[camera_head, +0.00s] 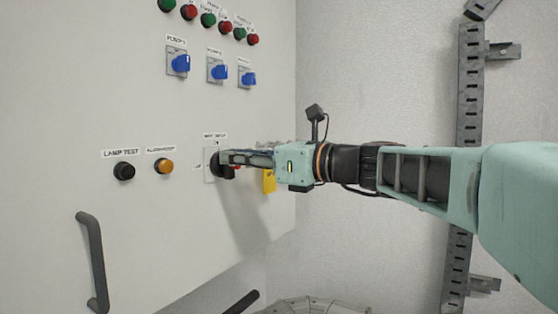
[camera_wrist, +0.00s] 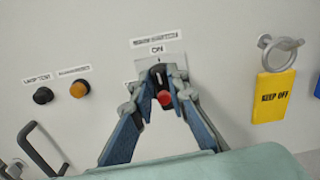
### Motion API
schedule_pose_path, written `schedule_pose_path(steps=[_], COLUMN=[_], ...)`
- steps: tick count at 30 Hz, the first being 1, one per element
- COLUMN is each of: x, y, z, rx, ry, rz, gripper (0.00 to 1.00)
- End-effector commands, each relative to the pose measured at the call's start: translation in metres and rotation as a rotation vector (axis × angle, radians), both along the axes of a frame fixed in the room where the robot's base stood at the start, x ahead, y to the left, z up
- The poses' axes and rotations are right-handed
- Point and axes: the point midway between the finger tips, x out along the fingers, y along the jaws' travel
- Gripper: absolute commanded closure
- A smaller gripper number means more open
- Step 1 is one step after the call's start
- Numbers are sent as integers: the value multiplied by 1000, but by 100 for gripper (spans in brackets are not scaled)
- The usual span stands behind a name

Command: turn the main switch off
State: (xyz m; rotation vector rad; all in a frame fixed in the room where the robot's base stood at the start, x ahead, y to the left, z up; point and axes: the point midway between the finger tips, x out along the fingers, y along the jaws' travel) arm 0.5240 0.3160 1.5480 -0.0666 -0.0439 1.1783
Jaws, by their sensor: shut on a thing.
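The main switch (camera_head: 216,171) is a dark rotary knob with a red part on a light grey plate, low on the cabinet front. In the wrist view the main switch (camera_wrist: 165,98) sits under an "ON" label, its red end low and its bar close to upright. My gripper (camera_head: 228,158) reaches it from the right. In the wrist view my gripper (camera_wrist: 165,86) has its two fingertips on either side of the knob, shut on it. The fingers hide part of the knob and the "OFF" side label is only partly readable.
A yellow "KEEP OFF" tag (camera_wrist: 273,97) hangs from a ring just right of the switch. Black (camera_head: 124,171) and orange (camera_head: 163,166) push buttons are to its left. Blue rotary switches (camera_head: 218,70) are above. A dark door handle (camera_head: 93,261) stands out lower left.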

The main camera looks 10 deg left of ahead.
Motion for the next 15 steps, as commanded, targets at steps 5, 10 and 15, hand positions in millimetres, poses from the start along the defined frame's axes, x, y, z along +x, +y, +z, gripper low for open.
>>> schedule_pose_path(steps=[5, 10, 15], x=[-2, -5, -7], y=[1, 2, 3], z=[-4, -6, -7], rx=[-44, -102, -164], ry=[-112, -253, -404], rz=[-1, -1, -2], gripper=[100, 100, 100])
